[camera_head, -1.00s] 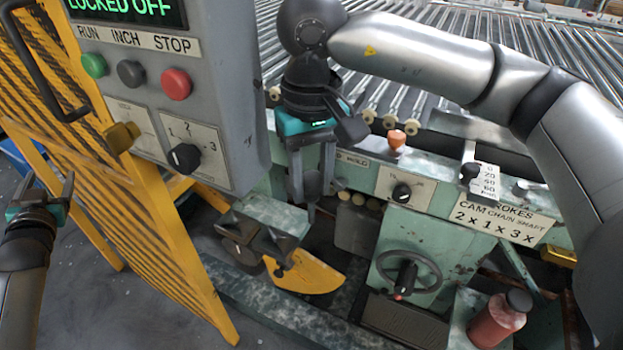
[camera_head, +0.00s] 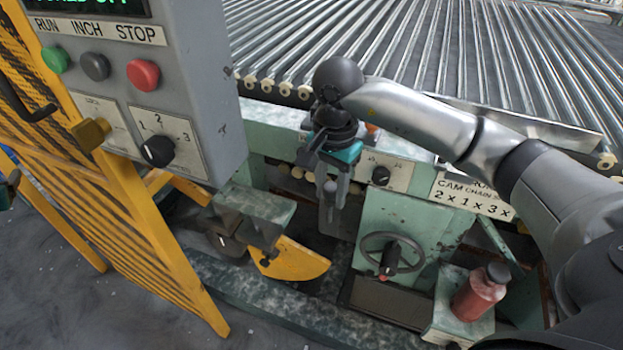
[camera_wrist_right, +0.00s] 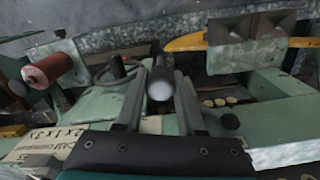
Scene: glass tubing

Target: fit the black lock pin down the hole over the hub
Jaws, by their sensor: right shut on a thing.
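My right gripper (camera_head: 335,190) is shut on the lock pin (camera_head: 329,188), which hangs below the wrist with its rounded grey end between the fingers. In the right wrist view, the pin (camera_wrist_right: 160,88) shows as a pale round end between the two fingers. The pin is in the air, right of the green bracket (camera_head: 255,203) and apart from it. A dark hub-like part (camera_head: 228,243) and a yellow sector plate (camera_head: 298,262) are below the bracket. The hole itself cannot be made out.
The grey control box (camera_head: 190,90) and yellow mesh guard (camera_head: 130,215) stand left. A handwheel (camera_head: 391,256) and a red bottle (camera_head: 480,292) are at right. Rollers (camera_head: 400,45) lie behind. Open space separates the gripper from the bracket.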

